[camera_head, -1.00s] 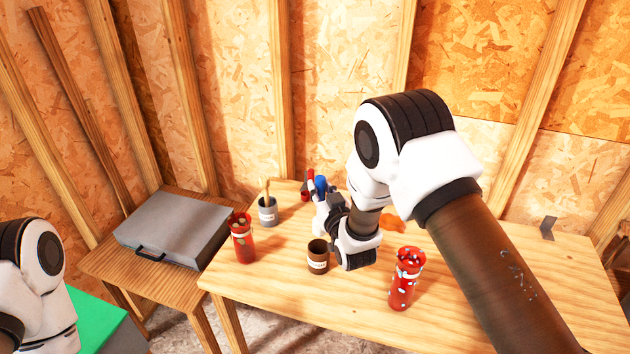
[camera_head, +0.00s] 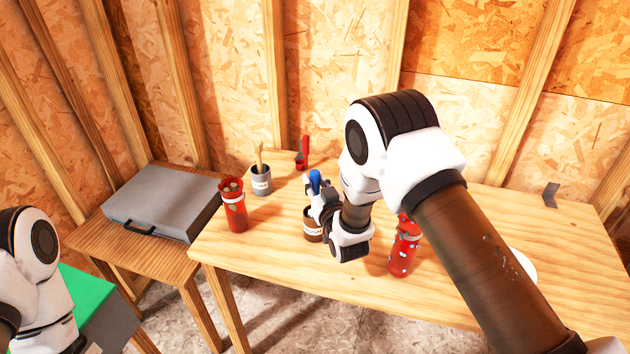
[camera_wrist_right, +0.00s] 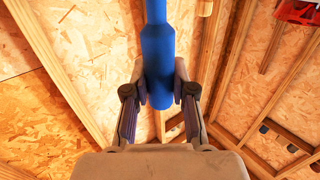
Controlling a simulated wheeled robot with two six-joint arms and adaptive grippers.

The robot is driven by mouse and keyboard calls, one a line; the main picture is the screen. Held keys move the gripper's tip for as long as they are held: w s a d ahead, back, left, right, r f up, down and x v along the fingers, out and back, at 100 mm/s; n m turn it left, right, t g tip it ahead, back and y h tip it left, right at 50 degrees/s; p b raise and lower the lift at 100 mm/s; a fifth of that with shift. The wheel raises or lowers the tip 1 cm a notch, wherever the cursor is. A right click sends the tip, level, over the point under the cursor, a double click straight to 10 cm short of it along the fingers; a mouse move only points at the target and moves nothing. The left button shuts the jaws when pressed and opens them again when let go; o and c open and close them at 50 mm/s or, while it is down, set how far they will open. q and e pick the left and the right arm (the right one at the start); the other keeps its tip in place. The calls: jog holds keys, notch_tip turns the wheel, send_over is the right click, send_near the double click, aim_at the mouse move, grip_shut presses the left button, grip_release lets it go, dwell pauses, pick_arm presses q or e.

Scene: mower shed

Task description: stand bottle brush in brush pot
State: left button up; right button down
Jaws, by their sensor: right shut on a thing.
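My right gripper (camera_head: 320,203) is shut on the bottle brush (camera_head: 315,181), whose blue handle sticks up above the fingers. In the right wrist view the blue handle (camera_wrist_right: 158,45) runs between the two fingers (camera_wrist_right: 160,88). The brush's lower end is hidden in both views. A small brown pot with a white label (camera_head: 312,236), probably the brush pot, stands on the table just below the gripper, which partly covers it. I cannot tell whether the brush end is inside the pot or above it. My left gripper is out of view.
A red container (camera_head: 235,212) stands left of the brown pot, another red one (camera_head: 404,258) right of it. A grey pot with a wooden-handled tool (camera_head: 261,186) and a red object (camera_head: 303,155) are farther back. A grey case (camera_head: 165,200) lies on the side table.

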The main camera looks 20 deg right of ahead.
jog(key=shift+s+r, duration=0.1)
jog(key=shift+s, duration=0.15)
jog(key=c, duration=0.9)
grip_release()
jog(key=shift+w, duration=0.15)
jog(key=s, duration=1.2)
jog(key=shift+d, duration=0.2)
